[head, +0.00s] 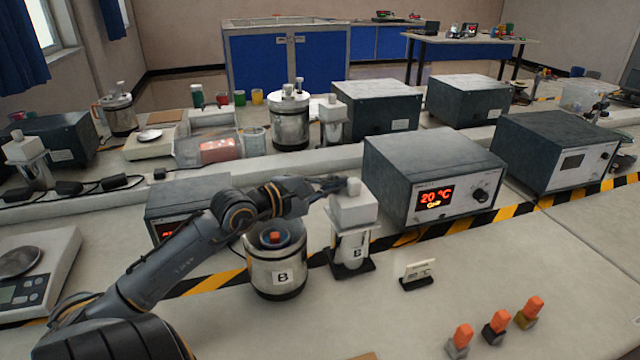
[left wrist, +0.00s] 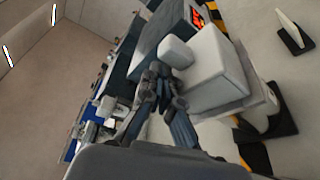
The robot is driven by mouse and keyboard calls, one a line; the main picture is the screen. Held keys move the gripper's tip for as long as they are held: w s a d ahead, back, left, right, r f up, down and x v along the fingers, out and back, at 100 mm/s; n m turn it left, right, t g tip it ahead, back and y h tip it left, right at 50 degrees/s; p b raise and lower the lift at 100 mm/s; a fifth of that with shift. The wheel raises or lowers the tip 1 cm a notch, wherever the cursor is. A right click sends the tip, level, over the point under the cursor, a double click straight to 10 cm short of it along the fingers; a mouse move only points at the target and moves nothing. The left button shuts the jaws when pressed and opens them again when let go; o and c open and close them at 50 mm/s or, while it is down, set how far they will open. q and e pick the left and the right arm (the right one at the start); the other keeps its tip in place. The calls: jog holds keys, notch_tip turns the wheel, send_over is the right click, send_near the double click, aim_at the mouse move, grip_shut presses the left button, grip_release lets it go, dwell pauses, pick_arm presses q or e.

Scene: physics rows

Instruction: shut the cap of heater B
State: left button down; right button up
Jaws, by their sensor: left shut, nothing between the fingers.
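A white upright unit labelled B (head: 352,246) stands on a dark base in the middle of the bench. Its blocky white cap (head: 353,210) with a small knob (head: 354,186) sits on top; in the left wrist view the cap (left wrist: 212,68) looks level with the plate under it, but I cannot tell whether it is fully seated. My left gripper (head: 336,184) is shut and empty, just left of the knob. In the left wrist view its fingertips (left wrist: 157,72) are beside the knob (left wrist: 176,52); contact is unclear. My right gripper is out of view.
A metal pot labelled B (head: 277,278) stands under my left forearm. A dark control box (head: 430,180) reading 20 °C is close on the right. A small card (head: 417,272) and several orange-topped pieces (head: 497,325) stand in front. Bare bench lies at front right.

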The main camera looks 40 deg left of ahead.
pick_arm(q)
jog(key=shift+d, duration=0.1)
jog(key=shift+s+f, duration=0.15)
jog(key=shift+s, duration=0.3)
jog(key=s+a+r, duration=0.1)
jog(key=s+a, duration=0.1)
jog(key=s, duration=0.9)
jog(key=shift+r, duration=0.35)
